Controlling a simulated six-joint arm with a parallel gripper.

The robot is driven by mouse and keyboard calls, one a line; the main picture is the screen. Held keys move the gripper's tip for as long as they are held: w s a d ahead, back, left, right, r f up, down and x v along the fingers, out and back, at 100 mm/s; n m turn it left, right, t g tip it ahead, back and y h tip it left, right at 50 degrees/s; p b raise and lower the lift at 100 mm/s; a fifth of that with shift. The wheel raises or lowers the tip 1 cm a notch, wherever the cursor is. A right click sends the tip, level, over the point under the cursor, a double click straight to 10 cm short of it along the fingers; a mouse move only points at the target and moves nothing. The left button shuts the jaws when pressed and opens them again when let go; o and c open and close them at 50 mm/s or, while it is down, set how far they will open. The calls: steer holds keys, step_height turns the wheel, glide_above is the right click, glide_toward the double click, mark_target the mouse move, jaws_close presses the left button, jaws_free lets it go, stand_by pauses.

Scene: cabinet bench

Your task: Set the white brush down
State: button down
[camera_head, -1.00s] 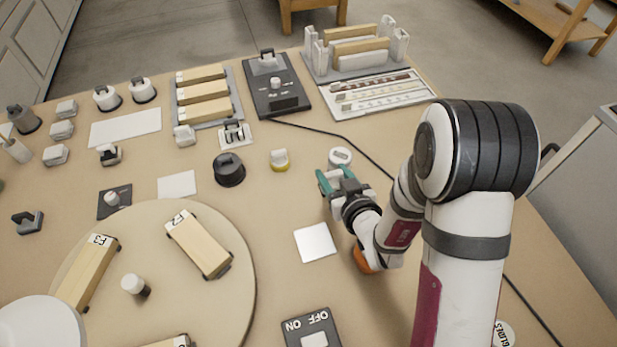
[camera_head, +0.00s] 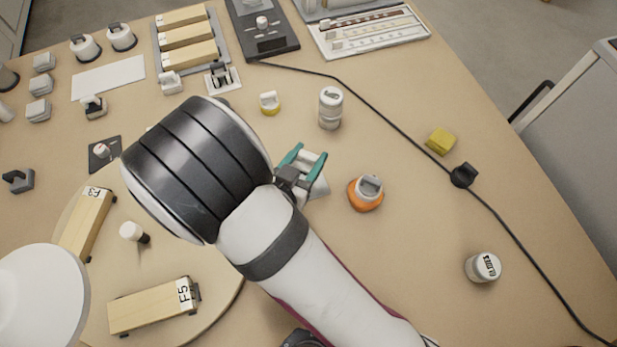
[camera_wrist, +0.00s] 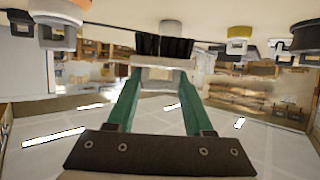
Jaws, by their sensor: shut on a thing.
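My gripper (camera_head: 307,163), with teal fingers, is shut on the white brush (camera_head: 318,189). In the head view only part of the brush's pale body shows between and beside the fingers. In the wrist view the scene is upside down. There the brush's white body (camera_wrist: 158,63) lies between the fingertips, and its black bristles (camera_wrist: 164,46) point to the top of the picture, toward the table. I cannot tell whether the bristles touch the tabletop.
A white jar (camera_head: 330,108) stands behind my gripper, an orange-based item (camera_head: 366,193) to its right. A yellow block (camera_head: 440,142), a black cable (camera_head: 395,129) and a labelled jar (camera_head: 483,267) are farther right. A round board (camera_head: 212,300) with blocks is at left.

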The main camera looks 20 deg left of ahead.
step_height(320, 180, down, 7)
steer(key=shift+d+r, duration=0.1)
steer(key=shift+c, duration=1.4)
jaws_free()
steer(key=shift+f, duration=0.2)
